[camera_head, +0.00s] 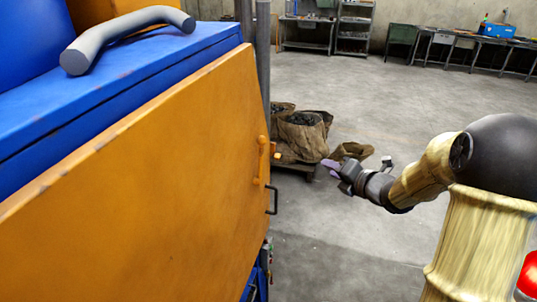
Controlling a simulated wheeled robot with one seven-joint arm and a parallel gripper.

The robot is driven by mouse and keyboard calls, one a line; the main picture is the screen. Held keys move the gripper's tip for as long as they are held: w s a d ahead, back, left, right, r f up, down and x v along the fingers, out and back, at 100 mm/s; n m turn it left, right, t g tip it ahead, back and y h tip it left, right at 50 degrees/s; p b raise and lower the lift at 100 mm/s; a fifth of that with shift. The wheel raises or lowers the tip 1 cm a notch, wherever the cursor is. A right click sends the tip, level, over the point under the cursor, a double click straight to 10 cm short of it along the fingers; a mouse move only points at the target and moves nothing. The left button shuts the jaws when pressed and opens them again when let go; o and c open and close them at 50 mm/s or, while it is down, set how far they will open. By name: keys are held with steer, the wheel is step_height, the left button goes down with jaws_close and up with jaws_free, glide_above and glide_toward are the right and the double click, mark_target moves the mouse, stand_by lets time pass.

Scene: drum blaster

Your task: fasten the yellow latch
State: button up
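The yellow latch (261,146) is a small yellow-orange handle near the right edge of a large orange door panel (150,175). A small yellow piece (277,155) sticks out to the right beside it. The panel is on the front of the blue machine (120,85). My gripper (332,165) is in free air to the right of the latch, apart from it, with a purple tip toward the panel. It is small in view, and I cannot tell the gap between its fingers. I see nothing held in it.
A dark loop handle (272,200) sits below the latch at the panel's edge. A grey curved handle (125,35) is on the machine's top. Brown sacks of dark lumps (302,135) stand on a low cart behind. Workbenches (465,45) line the far wall. The floor between is open.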

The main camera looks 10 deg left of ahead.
steer(key=s+n+g+y, duration=0.1)
steer(key=n+y, duration=0.1)
steer(key=n, duration=0.3)
steer(key=s+a+r+n+g+y, duration=0.1)
steer(key=n+g+y, duration=0.1)
steer(key=n, duration=0.3)
steer(key=s+a+r+n+g+y, duration=0.1)
steer(key=n+y, duration=0.3)
steer(key=n, duration=0.1)
steer(key=shift+s+a+n+g, duration=0.1)
steer(key=shift+a+n+g, duration=0.1)
steer(key=shift+n+g, duration=0.15)
steer(key=p, duration=0.8)
glide_toward(260, 162)
steer(key=w+a+r, duration=0.3)
steer(key=w+a, duration=0.1)
steer(key=a, duration=0.2)
steer(key=shift+w+a, duration=0.1)
steer(key=shift+a, duration=0.3)
jaws_close()
